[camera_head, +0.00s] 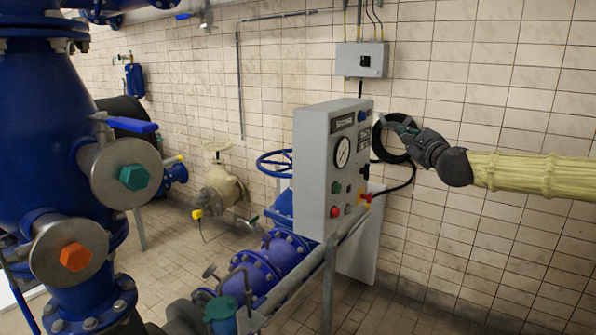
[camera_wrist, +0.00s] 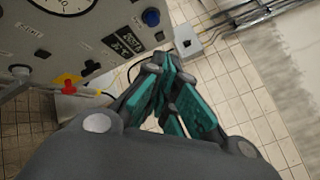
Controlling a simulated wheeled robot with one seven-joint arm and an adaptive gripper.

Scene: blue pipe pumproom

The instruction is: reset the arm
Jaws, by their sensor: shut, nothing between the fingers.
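My gripper (camera_head: 402,131) is at the right of the head view, at the end of my arm, which reaches in from the right edge. It points left toward the grey control panel (camera_head: 316,170) and looks close to its right side. In the wrist view my gripper (camera_wrist: 160,62) has its teal-padded fingers drawn together, with nothing between them. The control panel (camera_wrist: 60,45) fills the upper left of that view. Its blue knob (camera_wrist: 151,17) and red-and-yellow switch (camera_wrist: 69,86) show beside the fingers. I cannot tell the exact gap between fingers and panel.
A black coiled hose (camera_head: 381,150) hangs on the tiled wall behind my gripper. A grey wall box (camera_head: 361,60) is above. Large blue pipes (camera_head: 40,150) stand at the left, and a blue handwheel (camera_head: 274,163) is behind the panel. The wall area at lower right is clear.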

